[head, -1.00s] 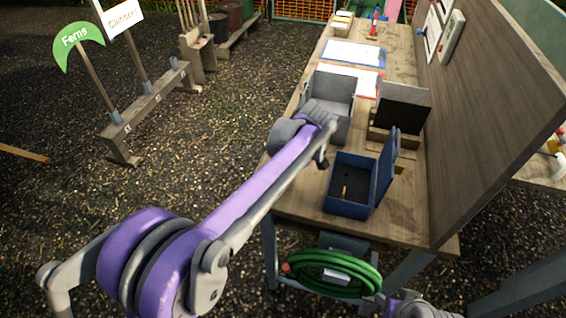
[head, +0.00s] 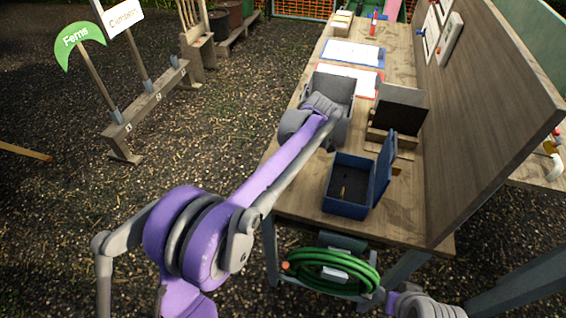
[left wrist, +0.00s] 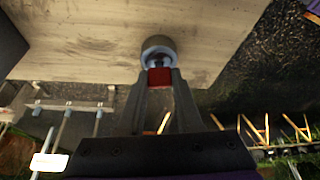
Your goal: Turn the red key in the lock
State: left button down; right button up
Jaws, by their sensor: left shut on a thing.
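In the left wrist view, the red key (left wrist: 160,77) sits between the fingers of my left gripper (left wrist: 160,85), which are shut on it. The key's far end meets the round grey lock (left wrist: 158,50) set at the edge of a pale wooden face. How deep the key sits and its turn angle cannot be made out. In the head view, my left arm reaches to the near left side of the grey box on the bench; the left fingers, key and lock are hidden there. My right gripper is out of view.
The wooden bench (head: 405,215) carries an open grey box (head: 335,88), an open blue box (head: 345,207), a dark panel on a wooden stand (head: 400,108) and clipboards (head: 350,52). A tall wooden board (head: 490,120) closes the right side. A green hose (head: 330,270) hangs below.

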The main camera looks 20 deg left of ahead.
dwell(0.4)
pick_arm(q)
jog(key=m+t, duration=0.1)
jog(key=m, duration=0.1)
jog(key=shift+m, duration=0.3)
jog(key=c, duration=0.5)
grip_release()
jog(key=v, duration=1)
jog(key=shift+r, duration=0.4)
